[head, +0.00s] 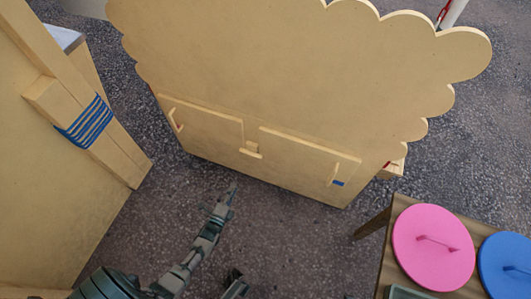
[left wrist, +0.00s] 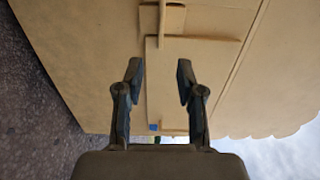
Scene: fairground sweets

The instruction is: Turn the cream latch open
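The cream latch (head: 250,153) is a small bar on the low middle of a cream scalloped board, between two flat doors, the left door (head: 205,122) and the right door (head: 305,160). It lies lengthwise along the board, and a bar-like piece (left wrist: 162,18) at the top of the left wrist view looks like it. My left gripper (head: 232,188) is in front of the board, below the latch and apart from it. The left wrist view shows its fingers (left wrist: 160,75) apart and empty, facing the right door. A dark part, seemingly my right gripper (head: 236,278), is at the bottom edge, partly cut off.
The right door has an upright handle (head: 334,175) with a blue mark. A wooden table (head: 388,235) with a pink round lid (head: 433,247) and a blue one (head: 508,265) stands at right. A cream frame with blue cord (head: 85,122) stands at left. Dark floor is free between.

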